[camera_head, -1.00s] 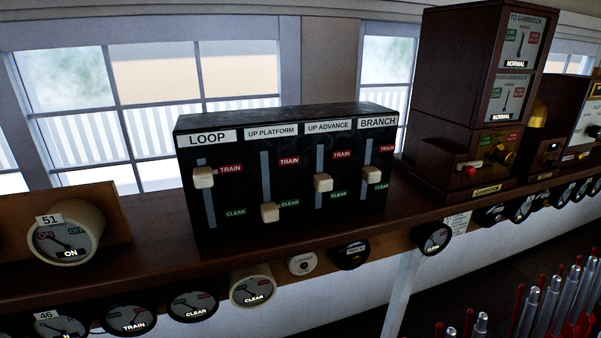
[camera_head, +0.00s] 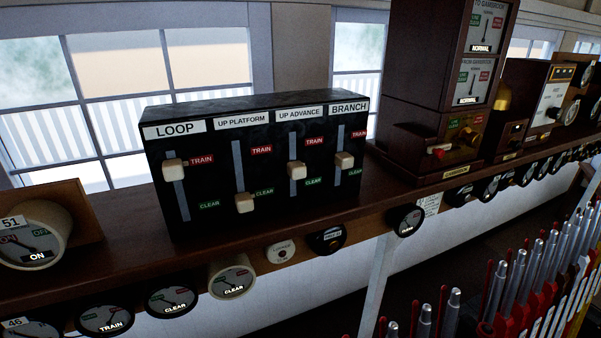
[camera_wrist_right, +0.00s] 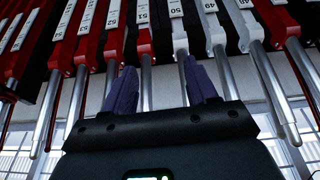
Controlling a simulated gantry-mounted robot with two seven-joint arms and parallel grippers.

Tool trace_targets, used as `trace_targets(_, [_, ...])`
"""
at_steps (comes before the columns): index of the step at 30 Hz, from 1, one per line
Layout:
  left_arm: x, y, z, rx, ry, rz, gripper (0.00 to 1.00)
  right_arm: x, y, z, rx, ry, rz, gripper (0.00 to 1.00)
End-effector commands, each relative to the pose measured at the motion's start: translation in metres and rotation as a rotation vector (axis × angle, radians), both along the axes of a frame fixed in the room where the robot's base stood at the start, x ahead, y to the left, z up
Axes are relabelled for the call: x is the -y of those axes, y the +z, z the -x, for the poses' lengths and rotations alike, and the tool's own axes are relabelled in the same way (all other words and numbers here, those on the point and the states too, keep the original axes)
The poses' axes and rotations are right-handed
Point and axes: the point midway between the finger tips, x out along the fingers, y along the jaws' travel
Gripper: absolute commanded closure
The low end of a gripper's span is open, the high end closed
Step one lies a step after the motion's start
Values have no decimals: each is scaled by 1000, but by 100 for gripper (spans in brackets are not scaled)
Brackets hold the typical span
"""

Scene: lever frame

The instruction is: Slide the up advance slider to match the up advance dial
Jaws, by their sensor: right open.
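The up advance slider (camera_head: 297,170) is a cream knob on a black box (camera_head: 350,202), in the third slot from the left. It sits between the red TRAIN label (camera_head: 314,141) and the green CLEAR label (camera_head: 313,182), about midway along its slot. Several round dials hang under the shelf, one reading TRAIN (camera_head: 105,318) and others reading CLEAR (camera_head: 171,301). Their names are too small to read, so I cannot tell which is the up advance dial. My right gripper (camera_wrist_right: 160,65) is open, with levers visible between its fingers. Neither gripper shows in the head view.
The loop slider (camera_head: 175,168), up platform slider (camera_head: 244,203) and branch slider (camera_head: 344,160) flank the up advance one. A tall wooden instrument (camera_head: 428,105) stands right of the box. A row of metal-handled levers (camera_head: 500,275) fills the lower right. The shelf (camera_head: 120,230) runs below the box.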

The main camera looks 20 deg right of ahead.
Motion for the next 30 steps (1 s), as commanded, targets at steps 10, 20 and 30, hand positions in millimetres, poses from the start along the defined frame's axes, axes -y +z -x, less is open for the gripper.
trace_targets(10, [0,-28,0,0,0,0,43,-15,37,-135,243,-60,-54,43])
trace_targets(20, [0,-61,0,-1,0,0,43,-33,205,-269,665,-61,-119,43])
trace_targets(30, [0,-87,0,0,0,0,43,-49,412,-290,1082,-22,-164,43])
